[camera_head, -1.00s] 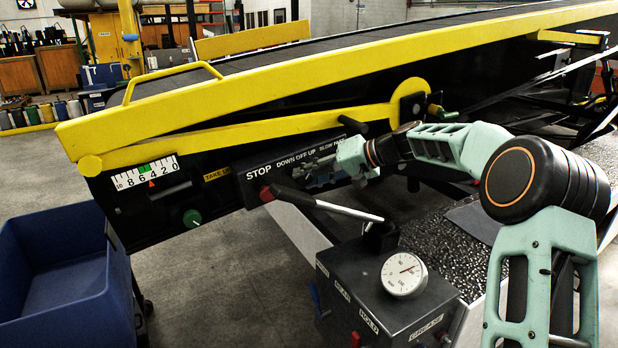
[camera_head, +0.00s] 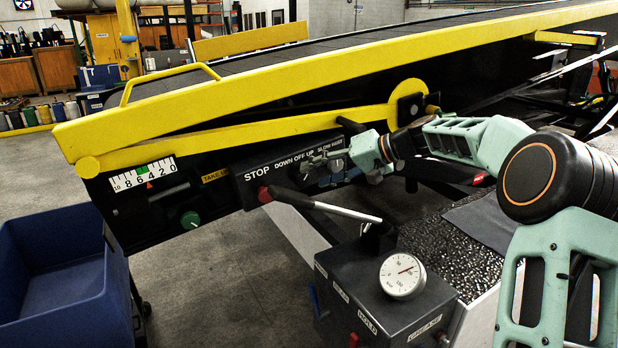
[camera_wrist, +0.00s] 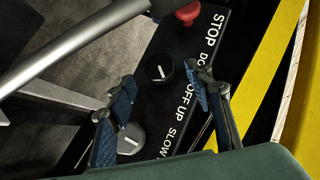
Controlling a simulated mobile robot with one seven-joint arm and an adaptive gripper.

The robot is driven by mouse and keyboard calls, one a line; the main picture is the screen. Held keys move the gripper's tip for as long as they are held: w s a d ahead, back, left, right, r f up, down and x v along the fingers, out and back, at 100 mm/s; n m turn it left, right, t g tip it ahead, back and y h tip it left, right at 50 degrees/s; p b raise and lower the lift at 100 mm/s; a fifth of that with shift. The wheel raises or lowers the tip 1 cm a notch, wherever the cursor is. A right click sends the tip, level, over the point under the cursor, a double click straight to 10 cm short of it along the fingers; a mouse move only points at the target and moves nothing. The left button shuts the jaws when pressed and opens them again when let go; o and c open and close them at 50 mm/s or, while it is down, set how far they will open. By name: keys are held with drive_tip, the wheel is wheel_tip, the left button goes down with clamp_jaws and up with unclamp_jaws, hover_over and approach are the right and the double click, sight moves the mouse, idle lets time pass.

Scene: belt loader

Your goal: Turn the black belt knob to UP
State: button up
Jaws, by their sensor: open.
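The black belt knob (camera_wrist: 159,69) is a round knob with a short white mark, beside the words DOWN OFF UP on the control panel (camera_wrist: 182,60). In the wrist view the mark runs nearly along the picture's vertical; I cannot tell its exact setting. My gripper (camera_wrist: 164,82) is open, with one finger on each side of the knob in the picture and no clear contact. A second, greyer knob (camera_wrist: 131,138) by SLOW shows near the left finger. In the head view my gripper (camera_head: 322,170) is in front of the panel and hides the knobs.
A red stop button (camera_wrist: 187,12) is at the panel's STOP end. A lever with a grey rod (camera_head: 335,209) and black grip crosses in front of the panel, close to my gripper. A gauge box (camera_head: 385,300) stands below, and a blue bin (camera_head: 65,290) at left.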

drive_tip(key=v, duration=0.8)
